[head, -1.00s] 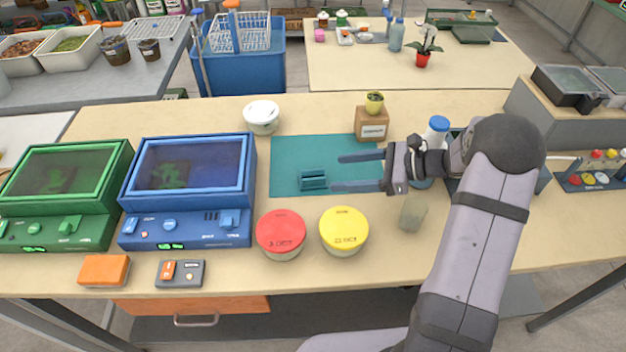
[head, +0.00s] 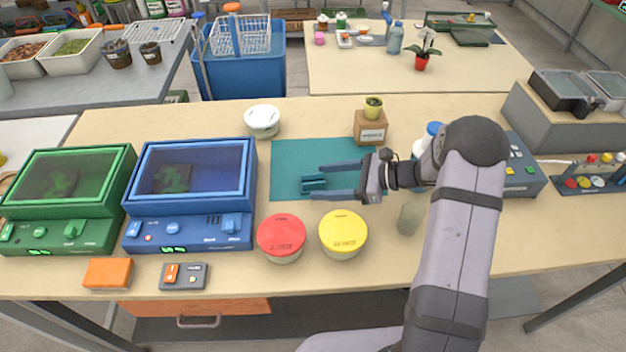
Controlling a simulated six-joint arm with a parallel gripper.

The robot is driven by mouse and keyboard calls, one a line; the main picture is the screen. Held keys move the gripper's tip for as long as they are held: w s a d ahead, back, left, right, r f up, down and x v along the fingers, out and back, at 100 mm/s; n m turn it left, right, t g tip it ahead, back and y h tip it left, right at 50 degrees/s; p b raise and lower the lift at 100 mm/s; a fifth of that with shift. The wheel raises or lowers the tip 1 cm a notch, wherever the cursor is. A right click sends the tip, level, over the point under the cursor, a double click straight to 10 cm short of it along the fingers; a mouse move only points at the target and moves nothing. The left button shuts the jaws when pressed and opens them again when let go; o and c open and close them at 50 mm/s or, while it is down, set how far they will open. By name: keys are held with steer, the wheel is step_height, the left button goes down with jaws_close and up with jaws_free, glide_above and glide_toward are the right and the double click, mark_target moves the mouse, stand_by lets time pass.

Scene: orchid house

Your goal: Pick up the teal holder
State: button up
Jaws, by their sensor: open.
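The teal holder (head: 314,183) is a small slotted block standing on the teal mat (head: 290,153), near the mat's lower left part. My gripper (head: 318,181) comes in from the right with its two long fingers spread open. One finger passes above the holder and the other below it in the picture, so the holder lies between the fingertips. I cannot tell whether either finger touches it.
Red-lidded (head: 281,236) and yellow-lidded (head: 343,232) tubs stand just below the mat. A blue box (head: 190,195) is to the left. A wooden block with a small pot (head: 371,127) and a white-lidded tub (head: 263,121) stand behind.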

steer(key=shift+x, duration=1.05)
steer(key=c, duration=1.3)
steer(key=shift+c, duration=0.3)
